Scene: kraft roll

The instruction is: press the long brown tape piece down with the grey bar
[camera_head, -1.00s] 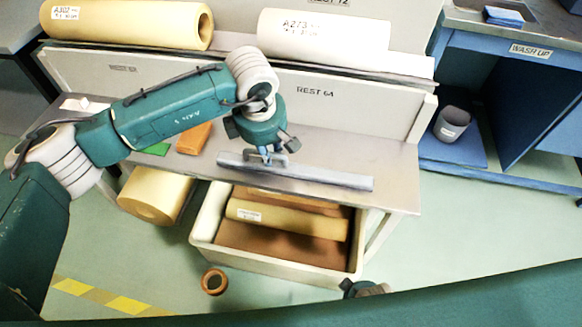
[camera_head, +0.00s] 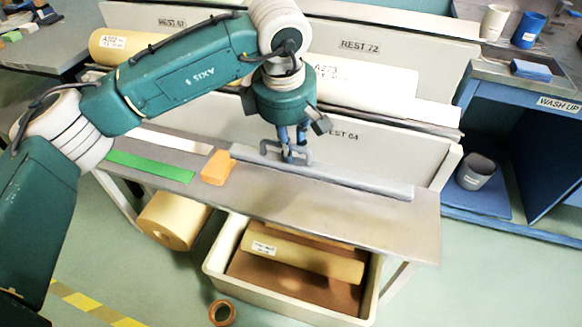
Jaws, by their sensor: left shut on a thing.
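The long grey bar (camera_head: 350,181) has a handle on top near its left end. My left gripper (camera_head: 287,155) is shut on that handle from above. The bar runs along the back of the grey bench top (camera_head: 300,212), close to the upright board marked REST 64. I cannot tell whether the bar touches the bench or hangs just above it. I cannot make out the long brown tape piece; the bar may hide it. My right gripper is not in view.
An orange block (camera_head: 218,168) lies just left of the bar, beside a green strip (camera_head: 150,167) and a white strip (camera_head: 172,141). Paper rolls rest behind the board. A crate (camera_head: 290,301) with rolls and a brown ring (camera_head: 222,313) are on the floor.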

